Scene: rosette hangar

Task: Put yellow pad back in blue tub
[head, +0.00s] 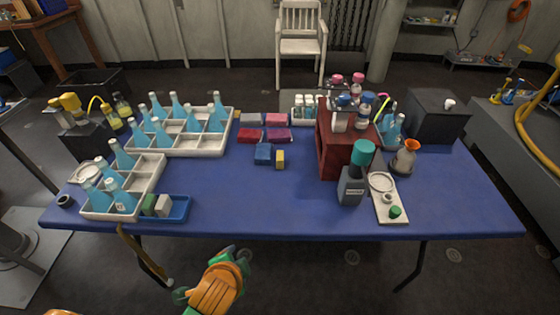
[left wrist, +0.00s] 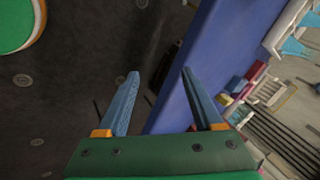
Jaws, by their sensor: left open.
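The yellow pad (head: 280,158) stands on the blue table right of a dark blue pad (head: 263,153). The yellow pad also shows small in the left wrist view (left wrist: 227,99). The blue tub (head: 181,213) sits at the table's front left, holding a green pad (head: 149,203) and a whitish pad (head: 163,206); its right part looks empty. My left gripper (left wrist: 160,73) is open and empty, with nothing between its blue fingers, off the table's front edge. Its fingertips do not show clearly in the head view. My right gripper is not seen.
White crates of blue bottles (head: 180,150) (head: 153,170) stand behind the tub. Red and pink pads (head: 277,135) lie behind the yellow pad. The front middle of the table (head: 265,205) is clear.

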